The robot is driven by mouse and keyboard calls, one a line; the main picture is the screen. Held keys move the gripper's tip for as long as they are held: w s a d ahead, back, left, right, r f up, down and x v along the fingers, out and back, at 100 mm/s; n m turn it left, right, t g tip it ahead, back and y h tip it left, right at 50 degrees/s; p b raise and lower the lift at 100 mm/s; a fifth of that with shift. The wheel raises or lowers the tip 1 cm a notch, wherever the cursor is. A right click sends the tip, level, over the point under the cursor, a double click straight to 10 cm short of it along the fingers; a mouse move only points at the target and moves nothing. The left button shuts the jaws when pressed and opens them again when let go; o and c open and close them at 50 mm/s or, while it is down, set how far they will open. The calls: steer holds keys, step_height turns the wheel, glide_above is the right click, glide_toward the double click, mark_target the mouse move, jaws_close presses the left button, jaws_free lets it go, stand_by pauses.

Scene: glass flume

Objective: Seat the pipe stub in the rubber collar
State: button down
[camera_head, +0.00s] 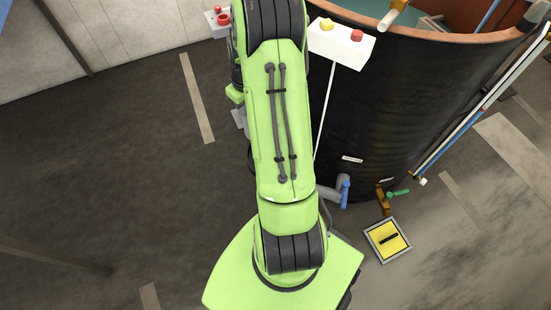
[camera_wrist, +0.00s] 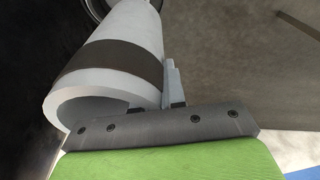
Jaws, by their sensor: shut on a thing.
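The pipe stub (camera_wrist: 115,58) is a pale grey tube with a wide dark band around its middle, seen in the wrist view. Its near, open end faces lower left and its far end points up. My gripper (camera_wrist: 168,84) is shut on the stub; a light grey finger shows along the stub's right side, and the other finger is mostly hidden. A dark ring (camera_wrist: 96,9) shows at the stub's far end, at the top edge. It may be the rubber collar; I cannot tell whether the stub touches or enters it. The head view shows neither stub nor gripper, as my arm covers that area.
A large black tank (camera_head: 370,100) with a copper-coloured rim stands right of my arm. A white button box (camera_head: 342,44) is beside it. A blue-handled valve (camera_head: 345,190) and a green-handled valve (camera_head: 397,193) sit low at its base, near a yellow plate (camera_head: 387,240). The left floor is mostly clear.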

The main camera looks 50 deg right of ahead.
steer(key=s+d+f+b, duration=0.2)
steer(key=f, duration=0.4)
steer(key=s+d+f+b, duration=0.2)
steer(key=f+b, duration=0.1)
steer(key=f, duration=0.3)
steer(key=shift+d+f, duration=0.15)
steer(key=shift+f, duration=0.15)
steer(key=shift+f+b, duration=0.15)
steer(key=shift+b, duration=0.2)
steer(key=c, duration=1.6)
jaws_free()
steer(key=shift+f, duration=0.1)
steer(key=shift+c, duration=0.2)
steer(key=o, duration=0.4)
steer(key=shift+o, duration=0.2)
